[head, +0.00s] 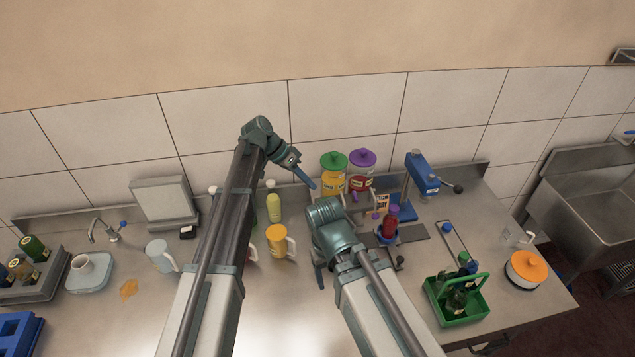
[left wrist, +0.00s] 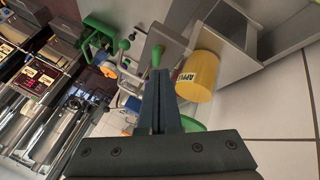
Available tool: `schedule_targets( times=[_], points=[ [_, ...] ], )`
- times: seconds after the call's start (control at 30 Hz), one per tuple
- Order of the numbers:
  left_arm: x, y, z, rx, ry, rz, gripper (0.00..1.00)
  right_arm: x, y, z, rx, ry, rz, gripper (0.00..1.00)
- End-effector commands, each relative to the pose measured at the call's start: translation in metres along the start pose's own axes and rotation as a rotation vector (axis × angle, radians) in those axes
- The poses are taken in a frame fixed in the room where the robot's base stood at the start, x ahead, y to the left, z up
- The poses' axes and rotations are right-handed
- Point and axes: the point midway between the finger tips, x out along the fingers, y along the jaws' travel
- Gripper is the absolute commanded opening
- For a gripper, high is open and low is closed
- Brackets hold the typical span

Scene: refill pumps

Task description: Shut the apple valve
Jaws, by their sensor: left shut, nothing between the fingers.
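The apple dispenser has a yellow body (head: 334,181) and a green lid (head: 334,160), and stands at the back of the counter. In the left wrist view its yellow tank (left wrist: 200,78) shows an APPLE label. A small green knob (left wrist: 156,54) shows just beyond my left fingertips beside that tank; I cannot tell whether they touch. My left gripper (head: 310,184) is shut and empty, just left of the yellow body in the head view; it also shows in the left wrist view (left wrist: 160,85). My right gripper (head: 319,276) points down over the counter, its fingers mostly hidden by its wrist.
A purple-lidded red dispenser (head: 361,172) stands right of the apple one. A blue press (head: 422,175), a red bottle (head: 390,222) and a green caddy (head: 457,302) stand further right. A yellow mug (head: 277,244) stands between my arms. The front counter there is clear.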

Motion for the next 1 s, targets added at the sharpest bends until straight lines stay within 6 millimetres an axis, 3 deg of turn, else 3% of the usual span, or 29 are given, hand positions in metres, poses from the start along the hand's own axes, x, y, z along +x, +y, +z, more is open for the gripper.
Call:
schedule_targets(
  times=[0.03, 0.2, 0.5, 0.8, 0.87, 1.0],
  points=[
    [-0.017, 0.002, -0.005, -0.002, 0.002, -0.001, 0.0, -0.016, 0.002, 0.001, -0.001, 0.0, 0.0, 0.68],
    [-0.045, -0.001, -0.007, -0.001, 0.006, -0.003, 0.0, -0.038, 0.004, 0.002, 0.0, -0.001, 0.0, 0.68],
    [-0.075, -0.004, -0.007, -0.001, 0.008, -0.004, 0.0, -0.06, 0.005, 0.004, 0.011, -0.002, -0.001, 0.68],
    [-0.077, -0.004, -0.004, 0.0, 0.007, -0.01, 0.0, -0.061, 0.005, 0.004, 0.015, -0.002, -0.002, 0.68],
    [-0.07, 0.002, 0.001, 0.0, -0.001, -0.039, 0.0, -0.059, 0.005, 0.004, 0.014, -0.002, -0.002, 0.68],
    [-0.038, 0.031, 0.029, 0.014, -0.041, -0.228, 0.0, -0.051, 0.005, 0.003, 0.011, -0.002, -0.001, 0.68]
  ],
)
